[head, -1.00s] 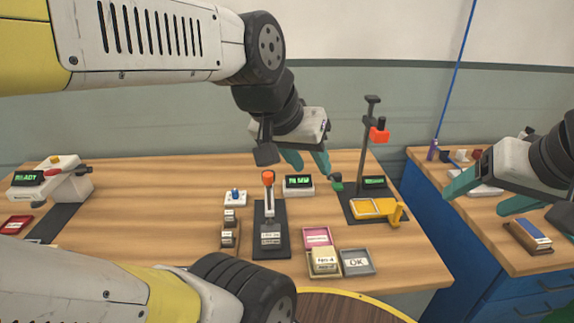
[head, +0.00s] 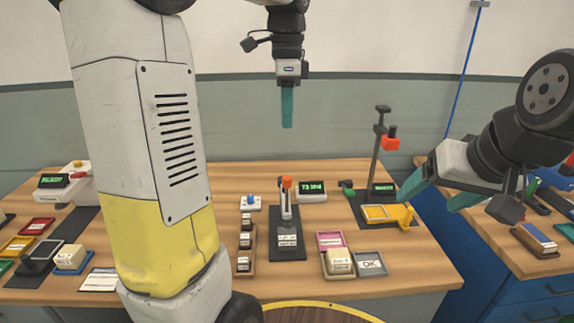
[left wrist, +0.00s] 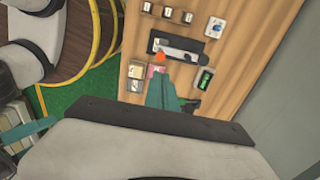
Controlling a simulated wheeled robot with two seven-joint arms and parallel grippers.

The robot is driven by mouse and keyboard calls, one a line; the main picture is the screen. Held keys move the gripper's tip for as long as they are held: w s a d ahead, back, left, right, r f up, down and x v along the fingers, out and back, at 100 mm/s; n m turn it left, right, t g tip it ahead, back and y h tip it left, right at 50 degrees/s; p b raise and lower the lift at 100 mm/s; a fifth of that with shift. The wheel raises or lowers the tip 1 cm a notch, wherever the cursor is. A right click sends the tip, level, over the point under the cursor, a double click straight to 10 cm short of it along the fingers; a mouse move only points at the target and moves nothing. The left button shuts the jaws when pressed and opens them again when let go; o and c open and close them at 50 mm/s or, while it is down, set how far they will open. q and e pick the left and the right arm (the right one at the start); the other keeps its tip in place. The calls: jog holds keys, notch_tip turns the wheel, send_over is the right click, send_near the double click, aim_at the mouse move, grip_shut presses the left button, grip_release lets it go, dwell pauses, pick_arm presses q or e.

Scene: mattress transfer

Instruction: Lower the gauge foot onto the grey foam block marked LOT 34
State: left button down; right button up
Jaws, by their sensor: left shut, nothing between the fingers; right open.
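A lever gauge with an orange-topped handle (head: 286,183) stands on a dark base (head: 288,252) in the middle of the table. A small labelled piece (head: 287,240) sits at its front end; I cannot read LOT 34 on it or make out the gauge foot clearly. The gauge's orange tip (left wrist: 161,57) also shows in the left wrist view. A display (head: 312,190) with green digits stands behind it. My left gripper (head: 287,122) is shut and empty, pointing down, well above the table. My right gripper (head: 438,194) is open and empty at the right.
Small labelled blocks sit in a wooden rack (head: 244,268) left of the gauge. To its right are a pink tray (head: 330,236), a cream block (head: 339,261) and a grey OK tray (head: 371,264). A column stand (head: 378,150) and yellow fixture (head: 382,213) stand further right.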

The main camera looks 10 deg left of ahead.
aim_at(287, 178)
pick_arm(q)
notch_tip(287, 178, down, 14)
jog(key=shift+r, duration=0.1)
dwell(0.4)
jog(key=shift+f, duration=1.5)
jog(key=shift+r, duration=0.1)
notch_tip(287, 178, up, 14)
